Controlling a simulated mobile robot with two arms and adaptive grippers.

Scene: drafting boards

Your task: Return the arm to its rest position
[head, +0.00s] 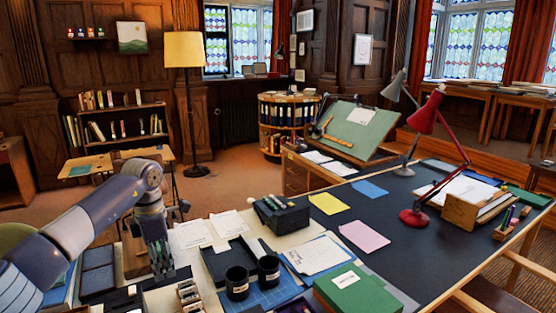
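My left arm comes in from the left edge, and its gripper (161,262) points down above the near left part of the desk. The fingers are small and dark, so whether they are apart or together is unclear. No object can be made out between them. Black bins or papers lie close by the gripper. My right gripper is out of view.
Two black cups (238,283) stand right of the gripper, near a green box (357,291). A black device (280,214) sits behind them. A red lamp (424,118) stands on the dark desk (385,245). A tilted drafting board (352,130) is behind.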

